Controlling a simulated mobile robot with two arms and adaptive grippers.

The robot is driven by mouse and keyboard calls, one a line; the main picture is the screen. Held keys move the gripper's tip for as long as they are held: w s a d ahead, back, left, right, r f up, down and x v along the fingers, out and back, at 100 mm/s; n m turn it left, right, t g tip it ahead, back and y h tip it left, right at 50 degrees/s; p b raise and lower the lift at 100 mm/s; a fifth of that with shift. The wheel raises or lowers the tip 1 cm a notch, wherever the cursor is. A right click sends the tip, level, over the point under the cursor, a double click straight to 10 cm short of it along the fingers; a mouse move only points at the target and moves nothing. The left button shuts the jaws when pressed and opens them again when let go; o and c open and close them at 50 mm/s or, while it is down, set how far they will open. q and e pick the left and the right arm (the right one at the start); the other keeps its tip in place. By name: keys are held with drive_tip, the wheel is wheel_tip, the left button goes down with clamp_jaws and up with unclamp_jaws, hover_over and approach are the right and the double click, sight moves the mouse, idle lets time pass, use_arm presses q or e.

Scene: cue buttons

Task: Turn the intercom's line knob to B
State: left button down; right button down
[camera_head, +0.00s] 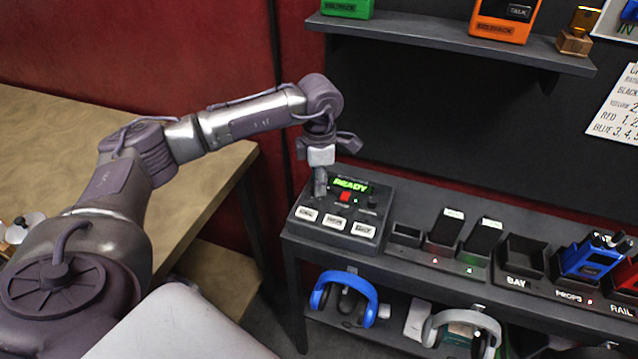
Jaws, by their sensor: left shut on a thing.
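The intercom (385,215) is a dark box with a sloped face on the left end of the counter. Its green display (351,185) reads READY. Below the display is a red button (345,197), with a small dark knob (372,202) to its right and three white labelled keys (335,222) along the front. My left gripper (320,190) points down at the left part of the panel and is shut on the line knob there. The fingers hide that knob, so its pointer and letters cannot be read. My right gripper is not in view.
Right of the intercom, the counter (455,190) holds charger slots with black packs (483,236) and a blue radio (592,258). Headsets (343,298) sit on the shelf below. An upper shelf (450,38) overhangs behind. A wooden table (60,140) stands at left.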

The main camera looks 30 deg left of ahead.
use_arm(q)
drive_tip(key=shift+r, duration=0.1)
idle(0.3)
drive_tip(key=c, duration=1)
unclamp_jaws()
wheel_tip(320, 180, up, 12)
